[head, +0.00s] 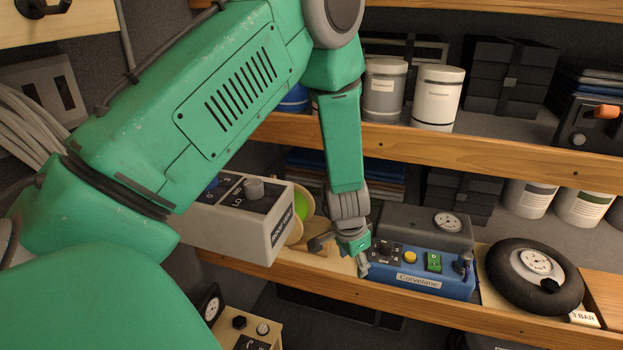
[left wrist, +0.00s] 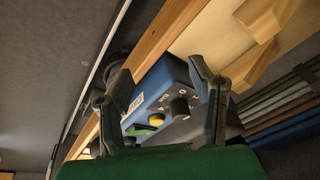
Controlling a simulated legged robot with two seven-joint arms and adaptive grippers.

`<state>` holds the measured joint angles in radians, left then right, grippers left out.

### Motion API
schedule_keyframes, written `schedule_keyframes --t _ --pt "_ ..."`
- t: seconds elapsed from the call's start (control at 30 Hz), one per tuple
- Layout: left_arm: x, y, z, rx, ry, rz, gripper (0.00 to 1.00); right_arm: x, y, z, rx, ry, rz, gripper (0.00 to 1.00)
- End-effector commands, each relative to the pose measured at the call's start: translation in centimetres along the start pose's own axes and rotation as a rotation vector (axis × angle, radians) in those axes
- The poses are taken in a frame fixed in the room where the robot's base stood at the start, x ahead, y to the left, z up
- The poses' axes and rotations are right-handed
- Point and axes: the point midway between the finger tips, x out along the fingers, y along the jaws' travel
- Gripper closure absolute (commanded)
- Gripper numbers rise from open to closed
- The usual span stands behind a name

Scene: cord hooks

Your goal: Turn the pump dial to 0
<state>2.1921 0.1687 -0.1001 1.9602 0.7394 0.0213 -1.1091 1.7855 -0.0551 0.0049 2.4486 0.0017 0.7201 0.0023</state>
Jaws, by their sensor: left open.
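The pump (head: 415,284) is a blue box labelled Corvelane on the wooden shelf in the head view. Its black dial (head: 384,247) sits on a dark panel at the left end, beside a yellow button (head: 411,257) and a green switch (head: 433,262). My left gripper (head: 342,257) is just left of the dial, fingers apart and empty. In the left wrist view the dial (left wrist: 180,107) shows between the two fingers of the left gripper (left wrist: 160,70), nearer the right finger. I cannot read which mark the dial points to. My right gripper is not in view.
A grey control box (head: 235,221) stands close left of my gripper. A black wheel (head: 534,276) lies right of the pump. The wooden shelf lip (head: 400,302) runs in front, and an upper shelf edge (head: 440,146) runs above. Black boxes (head: 458,195) stand behind the pump.

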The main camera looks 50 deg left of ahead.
Motion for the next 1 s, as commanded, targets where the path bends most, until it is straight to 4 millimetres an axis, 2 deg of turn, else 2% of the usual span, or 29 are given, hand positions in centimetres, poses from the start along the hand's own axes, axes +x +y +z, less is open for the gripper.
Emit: schedule_keyframes --t 0.1,0.5,1.0 --pt "1.7 0.7 2.0 -0.003 -0.030 -0.018 0.51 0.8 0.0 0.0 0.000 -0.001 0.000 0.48" --pt "6.0 3.0 8.4 -0.015 -0.098 -0.075 0.51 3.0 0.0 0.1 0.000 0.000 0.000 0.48" --pt "10.2 6.6 16.1 -0.027 -0.136 -0.094 0.51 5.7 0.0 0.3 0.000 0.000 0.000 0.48"
